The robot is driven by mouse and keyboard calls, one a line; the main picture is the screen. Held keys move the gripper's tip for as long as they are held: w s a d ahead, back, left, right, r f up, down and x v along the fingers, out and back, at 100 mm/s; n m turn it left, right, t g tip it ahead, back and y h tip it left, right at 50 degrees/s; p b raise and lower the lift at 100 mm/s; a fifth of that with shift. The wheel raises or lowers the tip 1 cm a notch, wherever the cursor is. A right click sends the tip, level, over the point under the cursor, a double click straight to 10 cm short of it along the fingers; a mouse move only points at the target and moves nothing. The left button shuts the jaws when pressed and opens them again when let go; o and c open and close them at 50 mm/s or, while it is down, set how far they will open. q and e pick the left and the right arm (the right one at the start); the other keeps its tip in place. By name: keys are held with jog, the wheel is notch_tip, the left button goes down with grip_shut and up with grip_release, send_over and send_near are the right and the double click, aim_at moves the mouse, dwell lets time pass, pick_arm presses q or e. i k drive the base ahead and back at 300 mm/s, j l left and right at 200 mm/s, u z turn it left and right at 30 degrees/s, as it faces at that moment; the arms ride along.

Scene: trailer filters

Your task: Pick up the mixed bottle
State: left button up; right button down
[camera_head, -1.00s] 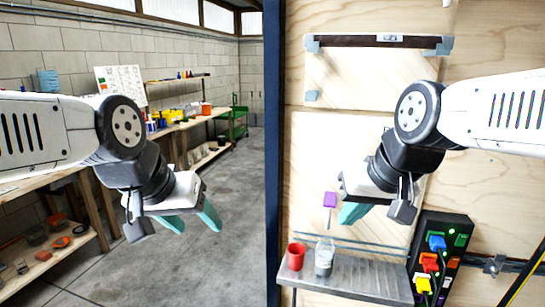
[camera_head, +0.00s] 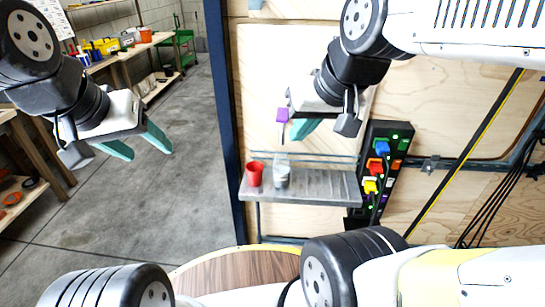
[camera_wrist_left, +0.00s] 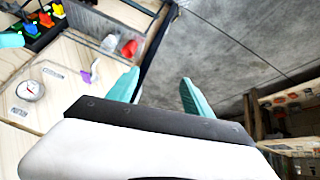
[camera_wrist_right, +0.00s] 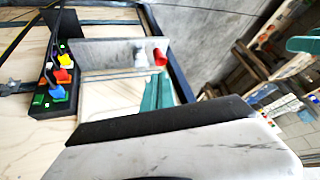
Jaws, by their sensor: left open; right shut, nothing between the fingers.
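The bottle (camera_head: 282,174) is clear with grey contents in its lower part. It stands upright on a grey metal shelf (camera_head: 325,186) at the wooden wall, just right of a red cup (camera_head: 255,173). The cup also shows in the right wrist view (camera_wrist_right: 160,58). My right gripper (camera_head: 299,130) is shut and empty, above and slightly right of the bottle in the head view, apart from it. My left gripper (camera_head: 150,148) is open and empty, well left of the shelf over the floor. Its spread fingers show in the left wrist view (camera_wrist_left: 159,84).
A black panel with coloured plugs (camera_head: 380,165) stands at the shelf's right end. A purple piece (camera_head: 282,115) is at the wall above the bottle. A dark blue post (camera_head: 224,120) borders the wall. A round wooden surface (camera_head: 232,268) is in front below. The floor at left is clear.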

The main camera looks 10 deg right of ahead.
aim_at(281, 165)
jog(key=i+j, duration=0.1)
jog(key=j, duration=0.35)
jog(key=i+j, duration=0.15)
jog(key=j, duration=0.25)
jog(key=i+j, duration=0.1)
jog(key=j, duration=0.35)
jog(key=j+z, duration=0.2)
jog(key=z, duration=0.2)
jog(key=j+z, duration=0.2)
jog(key=z, duration=0.2)
jog(key=j+z, duration=0.25)
jog(key=z, duration=0.15)
